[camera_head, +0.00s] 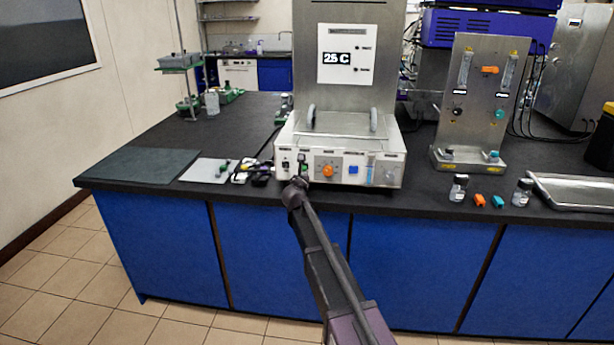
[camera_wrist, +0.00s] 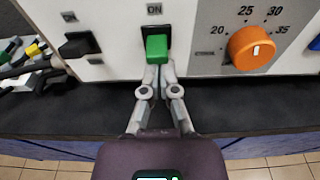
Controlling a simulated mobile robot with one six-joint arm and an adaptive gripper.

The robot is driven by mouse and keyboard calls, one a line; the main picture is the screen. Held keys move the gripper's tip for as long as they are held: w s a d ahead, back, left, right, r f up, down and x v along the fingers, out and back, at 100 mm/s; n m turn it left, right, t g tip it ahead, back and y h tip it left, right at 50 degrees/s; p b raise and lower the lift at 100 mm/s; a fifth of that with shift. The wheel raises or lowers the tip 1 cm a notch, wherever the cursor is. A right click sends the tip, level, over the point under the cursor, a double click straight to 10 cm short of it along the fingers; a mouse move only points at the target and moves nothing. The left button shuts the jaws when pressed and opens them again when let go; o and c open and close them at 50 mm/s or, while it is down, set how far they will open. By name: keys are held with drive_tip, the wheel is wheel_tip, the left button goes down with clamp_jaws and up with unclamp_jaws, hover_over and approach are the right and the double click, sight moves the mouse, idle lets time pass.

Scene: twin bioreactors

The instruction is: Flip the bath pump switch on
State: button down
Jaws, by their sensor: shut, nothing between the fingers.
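The bath unit (camera_head: 340,158) stands on the dark bench, with a white front panel and a display reading 25 C. In the wrist view its panel shows a green switch (camera_wrist: 156,46) under an "ON" label. A black switch (camera_wrist: 78,44) sits to its left, and an orange knob (camera_wrist: 251,48) with a numbered scale sits to its right. My gripper (camera_wrist: 158,68) is shut and empty, its fingertips at the lower end of the green switch. They look touching or very close. In the head view my gripper (camera_head: 297,184) is at the panel's lower left and partly covers it.
Cables and small connectors (camera_head: 250,172) lie left of the unit beside a pale plate (camera_head: 208,171) and a dark mat (camera_head: 138,165). Small bottles (camera_head: 458,188), a metal tray (camera_head: 575,190) and a flow-meter stand (camera_head: 480,100) are to the right. The bench edge runs just below the panel.

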drive_tip(key=shift+s+a+r+p, duration=0.1)
drive_tip(key=shift+a+r+p, duration=0.05)
drive_tip(key=shift+r+p, duration=0.2)
